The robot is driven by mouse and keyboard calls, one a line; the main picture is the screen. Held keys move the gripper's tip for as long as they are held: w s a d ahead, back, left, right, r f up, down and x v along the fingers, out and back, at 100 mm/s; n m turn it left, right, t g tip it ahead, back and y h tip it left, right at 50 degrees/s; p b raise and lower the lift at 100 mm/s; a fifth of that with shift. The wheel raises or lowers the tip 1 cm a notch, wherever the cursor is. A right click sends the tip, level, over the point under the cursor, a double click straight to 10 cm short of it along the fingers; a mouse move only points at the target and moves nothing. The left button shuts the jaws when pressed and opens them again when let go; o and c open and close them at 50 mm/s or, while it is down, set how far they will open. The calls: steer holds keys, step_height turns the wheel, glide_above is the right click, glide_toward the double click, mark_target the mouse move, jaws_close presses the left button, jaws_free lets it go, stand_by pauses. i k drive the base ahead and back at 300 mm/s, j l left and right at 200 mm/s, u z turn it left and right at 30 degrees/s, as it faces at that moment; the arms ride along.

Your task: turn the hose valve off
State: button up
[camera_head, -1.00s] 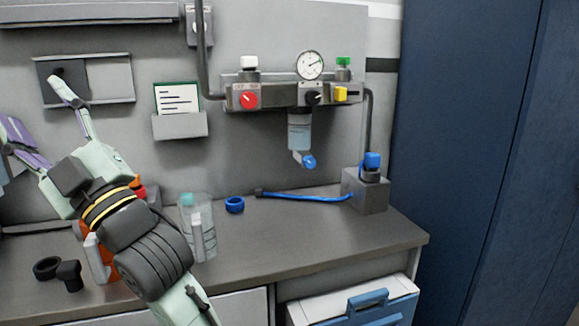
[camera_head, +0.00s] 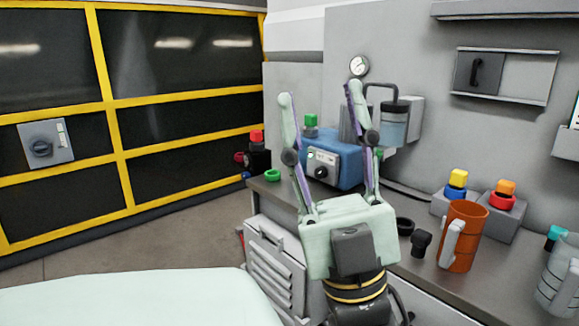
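My gripper (camera_head: 321,94) is open and empty, with its two long fingers wide apart and pointing up in the picture. It shows in front of a blue box (camera_head: 348,165) with a black knob on its face. No hose with a valve can be clearly made out in the current view. A dark block (camera_head: 259,160) with red and blue knobs stands at the bench's far left end; I cannot tell whether it is a hose valve. The blue hose and blue-topped block seen earlier are out of view.
The bench holds a green ring (camera_head: 272,175), black ring (camera_head: 404,226), orange mug (camera_head: 463,238), clear cup (camera_head: 562,278) and two button boxes with yellow (camera_head: 458,179) and orange-red (camera_head: 502,195) tops. A yellow-framed fence (camera_head: 117,145) stands left, with floor before it.

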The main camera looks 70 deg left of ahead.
mark_target(245, 175)
steer(key=u, duration=2.2)
